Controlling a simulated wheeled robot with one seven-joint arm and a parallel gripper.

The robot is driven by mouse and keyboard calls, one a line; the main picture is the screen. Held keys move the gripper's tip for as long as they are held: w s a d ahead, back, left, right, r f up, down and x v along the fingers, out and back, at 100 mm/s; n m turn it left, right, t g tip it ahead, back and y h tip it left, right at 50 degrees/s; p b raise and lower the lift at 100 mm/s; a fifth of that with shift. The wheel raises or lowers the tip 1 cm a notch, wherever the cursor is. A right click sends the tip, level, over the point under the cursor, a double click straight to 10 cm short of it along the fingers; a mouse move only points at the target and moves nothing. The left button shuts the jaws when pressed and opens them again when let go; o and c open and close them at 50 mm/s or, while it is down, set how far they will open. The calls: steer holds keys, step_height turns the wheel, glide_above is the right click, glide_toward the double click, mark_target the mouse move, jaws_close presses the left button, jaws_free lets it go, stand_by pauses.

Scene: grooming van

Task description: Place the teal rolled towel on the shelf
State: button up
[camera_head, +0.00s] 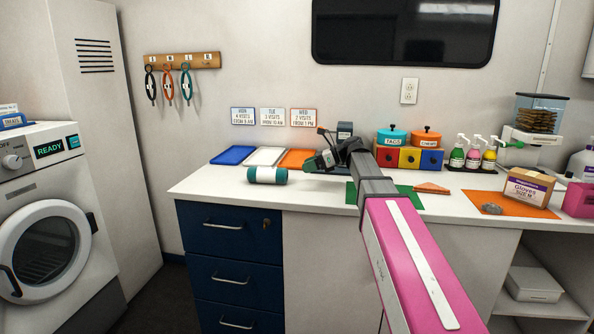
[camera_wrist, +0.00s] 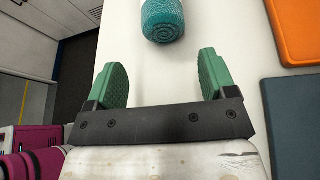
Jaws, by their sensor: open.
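The teal rolled towel (camera_head: 267,176) lies on its side on the white counter (camera_head: 330,196) near its left front edge, with a pale band around it. In the wrist view the towel (camera_wrist: 162,20) shows one spiral end and lies beyond the fingertips, apart from them. My gripper (camera_head: 312,164) is just to the right of the towel, low over the counter. In the wrist view my gripper (camera_wrist: 165,85) is open and empty, its green fingers wide apart. An open shelf (camera_head: 543,308) under the counter's right end holds a pale box (camera_head: 533,284).
Blue (camera_head: 232,155), white (camera_head: 264,156) and orange (camera_head: 297,159) flat mats lie behind the towel. Colored bins (camera_head: 410,158), pump bottles (camera_head: 473,155) and a gloves box (camera_head: 528,187) stand to the right. A washer (camera_head: 45,205) is at left, with floor between it and the counter.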

mark_target(272, 173)
steer(key=a+h, duration=0.1)
steer(key=a+r+h, duration=0.1)
steer(key=a, duration=0.1)
steer(key=a+n+h, duration=0.1)
steer(key=a, duration=0.1)
steer(key=shift+s+a+r+h, duration=0.2)
steer(key=shift+a+r+h, duration=0.1)
steer(key=shift+h, duration=0.1)
steer(key=a+r+h, duration=0.1)
steer(key=a+r+t+h, duration=0.1)
steer(key=a+r+h, duration=0.1)
steer(key=a+r+t+h, duration=0.1)
steer(key=h, duration=0.1)
steer(key=shift+s+a+r+n, duration=0.15)
steer(key=shift+s+a+n, duration=0.05)
steer(key=shift+s+n, duration=0.1)
steer(key=x, duration=1)
steer(key=shift+f, duration=0.4)
steer(key=c, duration=0.8)
steer(key=shift+r, duration=0.15)
